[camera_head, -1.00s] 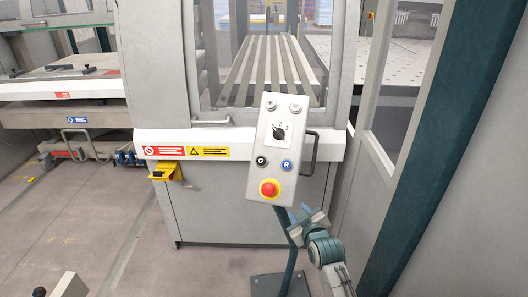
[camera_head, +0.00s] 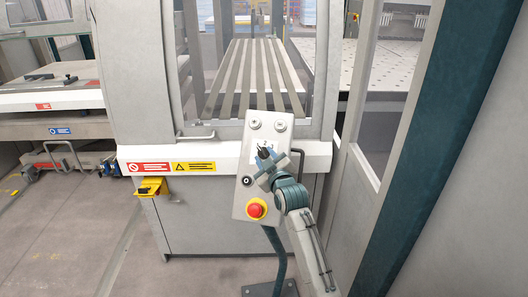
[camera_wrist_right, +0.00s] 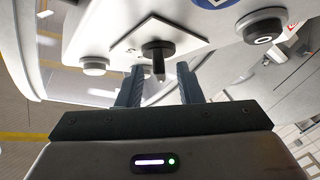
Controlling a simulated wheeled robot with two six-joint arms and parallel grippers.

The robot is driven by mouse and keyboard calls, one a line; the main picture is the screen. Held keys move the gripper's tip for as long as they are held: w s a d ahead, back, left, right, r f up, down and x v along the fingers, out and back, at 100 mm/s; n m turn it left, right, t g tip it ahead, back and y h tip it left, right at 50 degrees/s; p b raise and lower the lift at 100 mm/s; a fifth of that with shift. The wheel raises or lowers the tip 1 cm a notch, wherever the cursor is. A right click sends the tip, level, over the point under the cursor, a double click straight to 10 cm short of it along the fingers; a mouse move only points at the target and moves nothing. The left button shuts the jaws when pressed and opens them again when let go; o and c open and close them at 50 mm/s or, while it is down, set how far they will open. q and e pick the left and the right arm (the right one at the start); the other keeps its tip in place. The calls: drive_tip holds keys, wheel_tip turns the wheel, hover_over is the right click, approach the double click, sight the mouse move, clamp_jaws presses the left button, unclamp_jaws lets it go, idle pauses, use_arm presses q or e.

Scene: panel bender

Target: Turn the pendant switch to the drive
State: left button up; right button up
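The grey pendant box (camera_head: 240,205) stands on a dark post in front of the machine. Its black switch knob (camera_wrist_right: 158,50) sits on a white square plate (camera_wrist_right: 185,32) in the right wrist view. In the head view my right gripper (camera_head: 263,160) is over the middle of the pendant and mostly covers the switch. In the wrist view my right gripper (camera_wrist_right: 160,80) is open, with one finger on each side of the knob's lower end. I see gaps beside the knob; contact is not visible. The switch's setting cannot be read. My left gripper is out of view.
A red emergency stop (camera_head: 256,208) on a yellow base is below my gripper, and a black button (camera_head: 247,181) is to its left. A handle (camera_head: 298,162) is on the pendant's right side. A yellow pedal-like part (camera_head: 151,187) is on the machine's front.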

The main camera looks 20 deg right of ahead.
drive_tip(key=shift+w+a+r, duration=0.1)
drive_tip(key=shift+w+r, duration=0.05)
drive_tip(key=shift+w, duration=0.45)
clamp_jaws()
